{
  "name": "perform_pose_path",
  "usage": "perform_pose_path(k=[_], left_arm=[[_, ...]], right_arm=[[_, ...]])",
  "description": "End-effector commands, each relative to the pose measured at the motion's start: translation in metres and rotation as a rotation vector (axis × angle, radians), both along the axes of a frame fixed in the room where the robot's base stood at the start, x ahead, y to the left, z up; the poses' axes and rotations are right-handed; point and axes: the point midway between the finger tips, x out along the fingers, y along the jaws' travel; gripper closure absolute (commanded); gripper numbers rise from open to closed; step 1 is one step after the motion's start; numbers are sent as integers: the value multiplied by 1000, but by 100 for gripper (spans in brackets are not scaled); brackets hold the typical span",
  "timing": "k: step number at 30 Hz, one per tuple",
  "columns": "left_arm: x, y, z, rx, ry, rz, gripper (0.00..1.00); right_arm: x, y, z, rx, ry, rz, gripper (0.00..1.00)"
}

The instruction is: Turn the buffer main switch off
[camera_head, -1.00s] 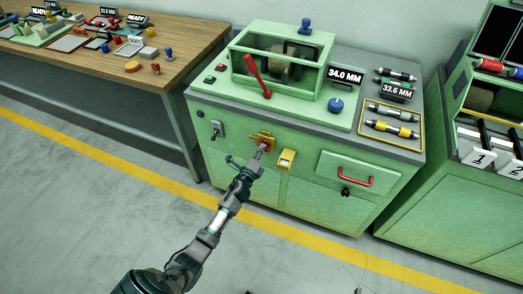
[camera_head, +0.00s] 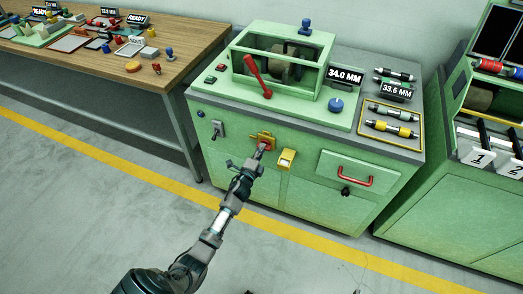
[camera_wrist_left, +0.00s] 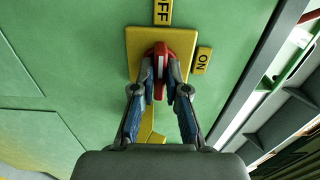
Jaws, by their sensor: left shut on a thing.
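The buffer main switch is a red knob (camera_wrist_left: 160,62) with a white line, on a yellow plate (camera_wrist_left: 139,45) on the front of the green machine (camera_head: 240,152). In the left wrist view the white line runs up and down, in line with the OFF label (camera_wrist_left: 162,12) above it. The ON label (camera_wrist_left: 202,60) is to the right of the knob. My left gripper (camera_wrist_left: 160,88) is shut on the red knob, one finger at each side. It also shows in the head view (camera_head: 261,152), against the yellow plate.
A grey switch (camera_head: 217,130) is left of the plate and a yellow part (camera_head: 286,159) is right of it. A drawer with a red handle (camera_head: 355,177) is further right. A wooden table (camera_head: 190,42) stands at the left. The floor in front is clear.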

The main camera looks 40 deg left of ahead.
Motion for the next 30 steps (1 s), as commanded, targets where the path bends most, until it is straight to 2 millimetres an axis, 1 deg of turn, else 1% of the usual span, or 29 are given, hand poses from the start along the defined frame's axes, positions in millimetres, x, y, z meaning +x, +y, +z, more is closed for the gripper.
perform_pose_path(k=[1,5,6,8,9,17,20,23,30], left_arm=[[-2,3,-5,-4,11,8,100],[-2,3,-6,-4,11,8,100],[-2,3,-6,-4,11,8,82],[-2,3,-5,-4,11,8,67],[-2,3,-5,-2,10,7,62],[-1,1,-3,-1,5,3,62],[-7,-1,-3,0,5,2,62],[-21,-4,-4,1,5,1,62],[-74,-15,-5,-3,9,3,62]], right_arm=[[0,0,0,0,0,0,60],[1,0,1,0,-5,0,60],[1,0,1,1,-7,0,60],[2,0,2,1,-10,1,60],[3,0,3,1,-12,1,60],[3,2,4,0,-16,7,60],[1,1,4,-1,-14,6,60],[1,1,4,0,-13,4,60],[1,1,4,1,-12,3,60]])
